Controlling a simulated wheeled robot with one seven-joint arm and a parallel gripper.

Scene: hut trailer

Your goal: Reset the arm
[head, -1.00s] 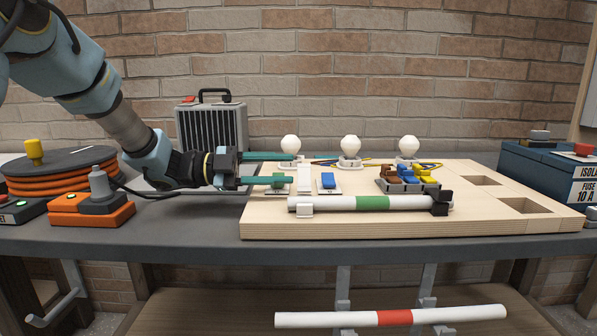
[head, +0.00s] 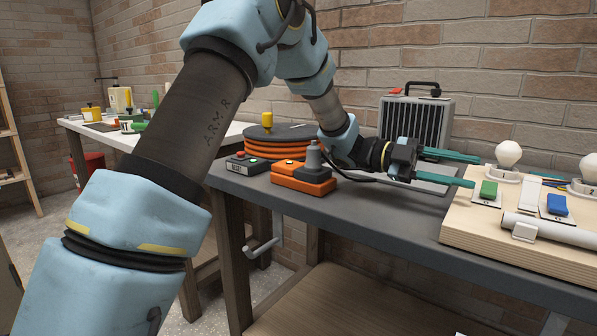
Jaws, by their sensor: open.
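My gripper (head: 478,171) is at the right in the head view. Its two long teal fingers are spread apart and point right, with nothing between them that I can make out. The fingertips are at the left edge of the wooden board (head: 490,244), close to a green switch (head: 488,189) and a white bulb (head: 508,155). My arm reaches from the lower left, up and over, then down to the gripper. It is stretched out over the grey bench (head: 400,222).
An orange box (head: 302,181) with a grey knob, a small dark box with buttons (head: 247,164) and an orange cable reel (head: 275,147) stand left of the gripper. A black-and-grey heater-like case (head: 417,121) stands behind it. A blue switch (head: 556,205) and a white tube (head: 555,232) are on the board.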

